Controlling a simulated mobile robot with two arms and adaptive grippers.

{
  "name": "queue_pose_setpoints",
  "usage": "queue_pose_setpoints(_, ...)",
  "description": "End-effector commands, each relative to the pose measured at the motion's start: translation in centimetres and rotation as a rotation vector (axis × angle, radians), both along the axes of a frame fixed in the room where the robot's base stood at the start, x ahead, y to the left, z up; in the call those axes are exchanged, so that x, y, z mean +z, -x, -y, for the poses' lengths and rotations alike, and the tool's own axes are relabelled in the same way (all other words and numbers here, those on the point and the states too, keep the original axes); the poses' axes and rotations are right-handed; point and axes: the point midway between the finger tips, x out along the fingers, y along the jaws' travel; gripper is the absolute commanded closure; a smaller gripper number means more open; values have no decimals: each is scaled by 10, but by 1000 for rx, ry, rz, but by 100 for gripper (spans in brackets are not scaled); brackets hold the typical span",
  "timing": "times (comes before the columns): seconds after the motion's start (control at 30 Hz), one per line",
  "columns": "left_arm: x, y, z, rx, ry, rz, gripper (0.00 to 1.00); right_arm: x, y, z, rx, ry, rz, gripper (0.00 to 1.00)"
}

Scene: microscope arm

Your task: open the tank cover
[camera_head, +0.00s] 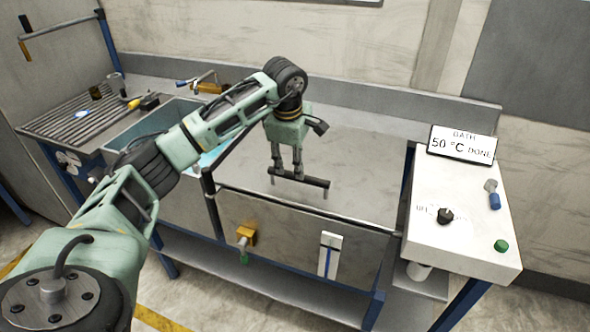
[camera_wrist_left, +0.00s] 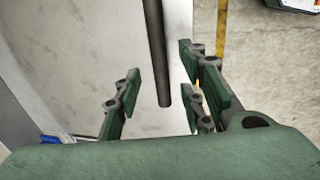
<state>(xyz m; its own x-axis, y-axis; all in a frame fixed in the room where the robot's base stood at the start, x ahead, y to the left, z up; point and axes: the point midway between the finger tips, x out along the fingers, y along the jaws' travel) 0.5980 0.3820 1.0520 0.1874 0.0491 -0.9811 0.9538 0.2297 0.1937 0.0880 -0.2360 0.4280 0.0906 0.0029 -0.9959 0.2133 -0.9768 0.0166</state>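The tank cover (camera_head: 355,165) is a flat grey lid lying closed on the tank in the middle of the bench. Its dark bar handle (camera_head: 313,182) stands on short posts near the front edge. My left gripper (camera_head: 287,172) points down at the left part of the handle. In the left wrist view the handle (camera_wrist_left: 158,60) lies between the spread green fingers of my left gripper (camera_wrist_left: 160,95), with gaps on both sides. Those fingers are open and hold nothing. I cannot tell how far down the bar they reach. My right gripper is not in view.
A control box (camera_head: 462,240) with a knob, a green button and a "50 °C DONE" display (camera_head: 462,144) stands right of the tank. A sink (camera_head: 165,125) and a ribbed drainboard (camera_head: 65,108) are to the left. A yellow valve (camera_head: 246,235) is on the tank front.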

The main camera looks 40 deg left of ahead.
Motion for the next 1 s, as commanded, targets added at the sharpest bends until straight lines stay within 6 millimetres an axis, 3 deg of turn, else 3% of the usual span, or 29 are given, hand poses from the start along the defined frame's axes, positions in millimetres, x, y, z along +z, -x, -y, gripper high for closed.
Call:
queue_pose_setpoints(0.3, -41, -8, -1, -1, 3, 0, 63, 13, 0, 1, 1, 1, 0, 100)
queue_pose_setpoints(0.63, -46, -9, -1, -2, 2, 3, 63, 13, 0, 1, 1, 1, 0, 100)
queue_pose_setpoints(1.0, -46, -9, -1, -2, 2, 3, 94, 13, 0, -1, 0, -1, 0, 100)
